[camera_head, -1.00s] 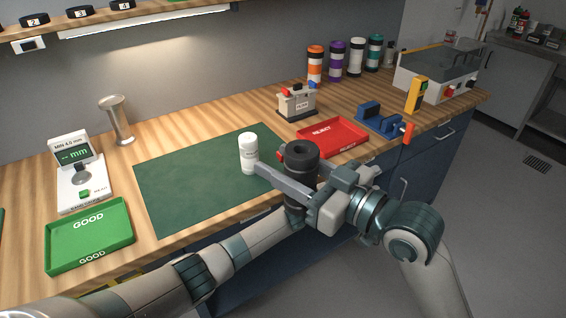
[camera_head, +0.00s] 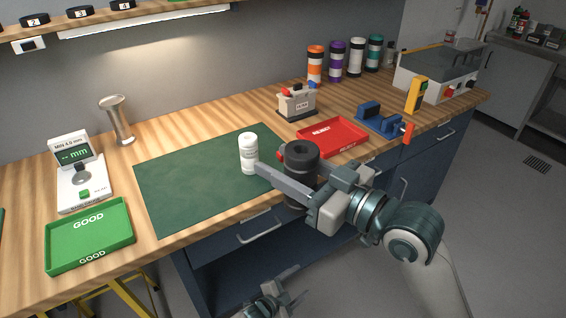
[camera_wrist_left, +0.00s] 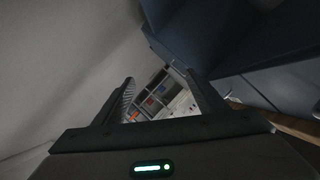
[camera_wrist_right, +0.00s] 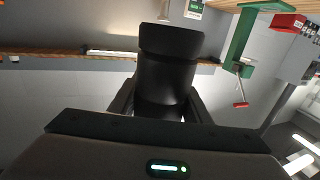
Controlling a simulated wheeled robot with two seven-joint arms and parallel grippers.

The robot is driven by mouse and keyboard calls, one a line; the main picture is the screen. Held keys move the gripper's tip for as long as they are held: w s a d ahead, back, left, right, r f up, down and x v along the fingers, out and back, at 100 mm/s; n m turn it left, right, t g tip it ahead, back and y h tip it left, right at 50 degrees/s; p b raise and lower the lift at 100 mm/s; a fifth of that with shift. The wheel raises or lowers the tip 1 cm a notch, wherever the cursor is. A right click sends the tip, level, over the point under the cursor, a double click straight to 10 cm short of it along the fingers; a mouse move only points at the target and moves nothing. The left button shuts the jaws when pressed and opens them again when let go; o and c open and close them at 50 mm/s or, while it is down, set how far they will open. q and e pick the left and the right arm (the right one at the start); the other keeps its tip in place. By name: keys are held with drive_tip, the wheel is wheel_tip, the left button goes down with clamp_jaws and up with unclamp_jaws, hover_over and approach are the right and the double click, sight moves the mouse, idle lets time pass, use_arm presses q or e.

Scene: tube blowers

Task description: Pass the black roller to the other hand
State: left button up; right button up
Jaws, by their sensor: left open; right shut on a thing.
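The black roller (camera_head: 301,160) is upright in my right gripper (camera_head: 297,188), held above the front edge of the bench. In the right wrist view the roller (camera_wrist_right: 168,75) stands between the fingers, its wider collar away from the palm. My left gripper (camera_head: 270,300) is low, below the bench top at the bottom of the head view, apart from the roller. In the left wrist view its fingers (camera_wrist_left: 165,100) are spread with nothing between them.
A white bottle (camera_head: 249,154) stands on the green mat (camera_head: 190,190) near the right gripper's finger. A red tray (camera_head: 333,136) and a green tray (camera_head: 90,236) lie on the bench. Blue drawers (camera_head: 225,250) and yellow legs (camera_head: 125,295) are near my left gripper.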

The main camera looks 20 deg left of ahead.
use_arm(q)
drive_tip(key=s+a+f+n+g+y, duration=0.2)
drive_tip(key=s+a+f+n+g, duration=0.15)
drive_tip(key=s+f, duration=0.7)
drive_tip(key=s+a+f+n+g+y, duration=0.15)
drive_tip(key=s+a+f, duration=0.3)
drive_tip(key=s, duration=1.05)
drive_tip(key=s+a+f+n+g+y, duration=0.1)
drive_tip(key=s+a+f+n+g, duration=0.25)
drive_tip(key=s+f, duration=0.7)
drive_tip(key=s+a+n+g, duration=0.2)
drive_tip(key=s, duration=1.6)
drive_tip(key=shift+s+n+y, duration=0.35)
drive_tip(key=shift+g, duration=0.25)
